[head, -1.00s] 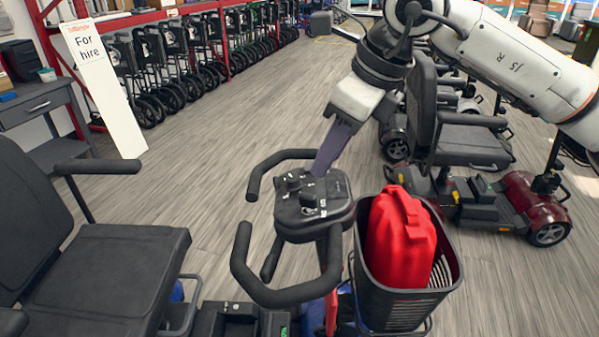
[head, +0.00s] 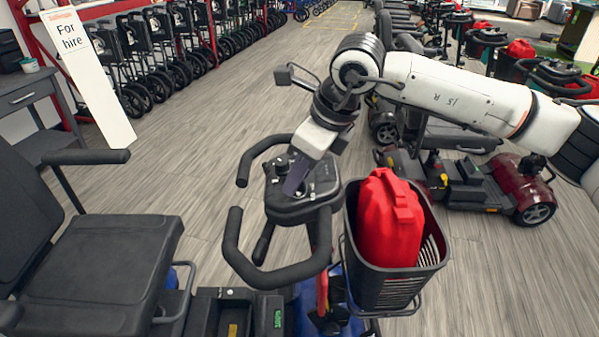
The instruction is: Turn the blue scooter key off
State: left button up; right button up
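The blue scooter (head: 305,300) stands in front of me, its black seat at left and its dark handlebar (head: 275,272) in the middle. Its control panel (head: 322,190) has several knobs and small white markings. I cannot make out the key; it is too small or hidden behind my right gripper. My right gripper (head: 291,190) points down over the panel, with its dark fingertips at or just above the panel's near left part. The fingers overlap from this angle, so their opening does not show. I cannot tell whether they touch anything. My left gripper is out of view.
A black basket (head: 382,288) with a red container (head: 390,222) sits right of the handlebar. A dark red scooter (head: 510,190) stands beyond, under my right arm. Folded wheeled frames line the left rack, near a "For hire" sign (head: 85,70). Floor between is clear.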

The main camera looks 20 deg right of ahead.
grip_shut()
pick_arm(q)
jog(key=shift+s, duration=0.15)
